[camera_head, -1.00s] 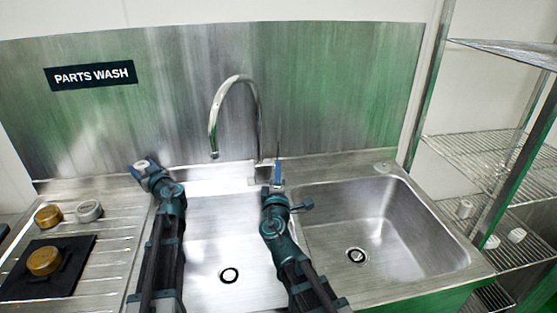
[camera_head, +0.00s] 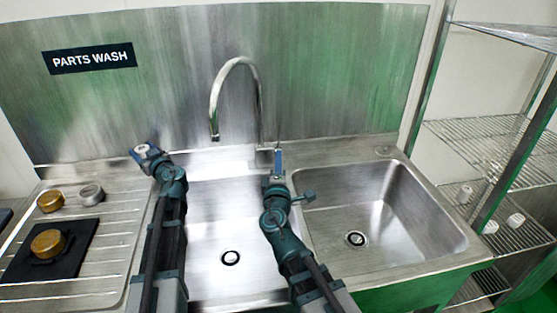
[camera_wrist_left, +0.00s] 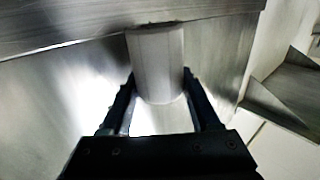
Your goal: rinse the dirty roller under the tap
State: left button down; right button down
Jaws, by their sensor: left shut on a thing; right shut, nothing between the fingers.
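My left gripper (camera_head: 143,152) is shut on a pale grey roller, seen end-on and small in the head view. In the left wrist view the roller (camera_wrist_left: 157,62) is a smooth, pale cylinder between the two fingers. The held roller is at the left rear of the left basin, left of the tap (camera_head: 213,128). No water shows under the spout. My right gripper (camera_head: 277,160) is shut and empty, beside the tap's base; I cannot tell whether it touches the tap.
The left basin (camera_head: 215,215) and right basin (camera_head: 400,210) are empty. Brass pieces (camera_head: 50,201) and a grey ring-like piece (camera_head: 91,193) stand on the left drainboard; one brass piece (camera_head: 48,243) is on a black mat (camera_head: 80,240). A wire rack (camera_head: 480,150) stands right.

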dwell(0.5)
pick_arm(q)
jog(key=s+d+r+p, duration=0.3)
jog(key=s, duration=0.9)
jog(key=shift+s+d, duration=0.2)
jog(key=shift+s, duration=0.05)
dwell(1.4)
